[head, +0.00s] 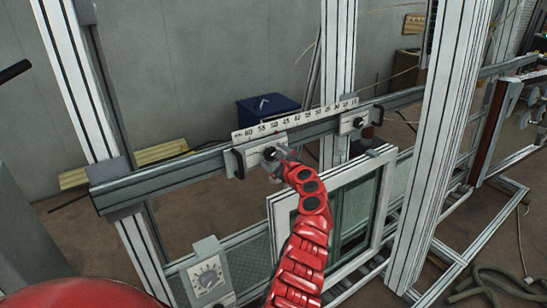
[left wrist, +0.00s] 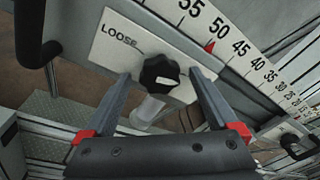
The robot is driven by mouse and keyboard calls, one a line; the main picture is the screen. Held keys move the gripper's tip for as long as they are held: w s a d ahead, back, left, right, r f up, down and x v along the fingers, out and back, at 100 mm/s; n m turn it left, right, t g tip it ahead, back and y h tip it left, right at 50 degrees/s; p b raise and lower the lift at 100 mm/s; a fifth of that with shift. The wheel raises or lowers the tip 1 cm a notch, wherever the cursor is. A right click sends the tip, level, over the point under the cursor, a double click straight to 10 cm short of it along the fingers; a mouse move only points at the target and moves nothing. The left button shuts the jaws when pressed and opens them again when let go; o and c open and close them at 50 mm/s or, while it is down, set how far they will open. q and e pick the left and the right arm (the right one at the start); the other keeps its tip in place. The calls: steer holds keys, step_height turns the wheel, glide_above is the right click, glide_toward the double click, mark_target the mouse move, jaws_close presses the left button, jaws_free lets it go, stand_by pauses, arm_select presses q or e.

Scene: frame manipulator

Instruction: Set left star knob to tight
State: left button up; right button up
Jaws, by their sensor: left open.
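The left star knob (head: 269,153) is black and sits on a pale plate on the horizontal rail. In the left wrist view the knob (left wrist: 158,72) has a white mark low on its right side. The word LOOSE stands left of it on the plate (left wrist: 108,48); no TIGHT label is readable. My left gripper (head: 279,157) is at the knob, and in the wrist view its open fingers (left wrist: 158,76) lie on either side of it. Finger contact cannot be told. My right gripper is not in view.
A numbered white scale (head: 295,119) runs above the knob, with a red pointer (left wrist: 210,46). A second knob plate (head: 353,122) is farther right on the rail. Black handles (head: 234,163) flank the plates. A white window frame (head: 382,200) stands below, near my left arm.

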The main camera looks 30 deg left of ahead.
arm_select(q)
steer(key=shift+s+d, duration=0.2)
steer(key=shift+d, duration=0.05)
steer(key=b+v, duration=0.6)
steer(key=v, duration=1)
steer(key=shift+d, duration=0.45)
